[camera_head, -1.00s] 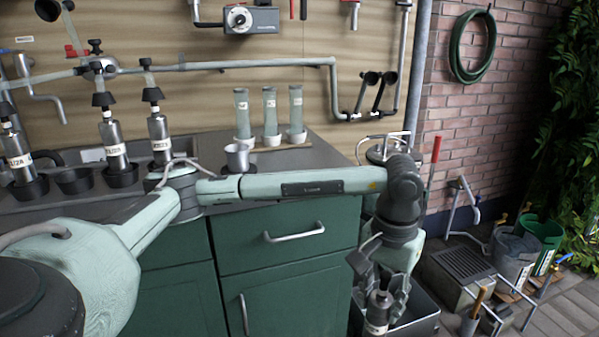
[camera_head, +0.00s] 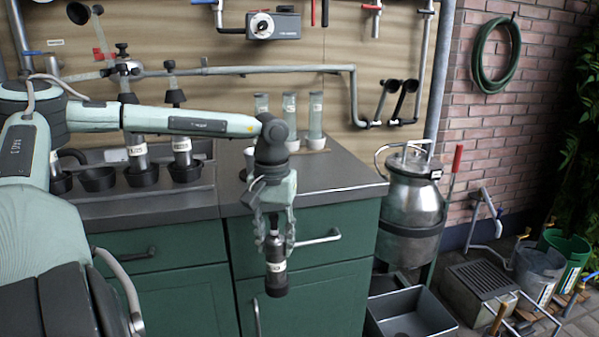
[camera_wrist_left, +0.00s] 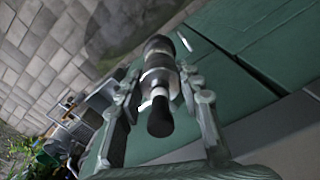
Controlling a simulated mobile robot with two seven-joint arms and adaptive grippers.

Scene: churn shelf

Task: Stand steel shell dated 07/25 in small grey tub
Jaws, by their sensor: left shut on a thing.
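My left gripper (camera_head: 274,218) is shut on a steel shell (camera_head: 276,262) with a dark lower end and a pale label. The shell hangs roughly upright in front of the green cabinet, clear of the counter. The label's date is too small to read. The shell also shows between the fingers in the left wrist view (camera_wrist_left: 159,80). A grey rectangular tub (camera_head: 395,308) stands on the floor to the lower right, apart from the shell. It looks empty where it shows. My right gripper is not in view.
Other labelled shells (camera_head: 137,158) stand in black cups on the counter (camera_head: 160,208), beside an empty black cup (camera_head: 97,180). A large steel churn (camera_head: 408,210) stands right of the cabinet. A drain block (camera_head: 483,280) and buckets (camera_head: 565,258) lie farther right.

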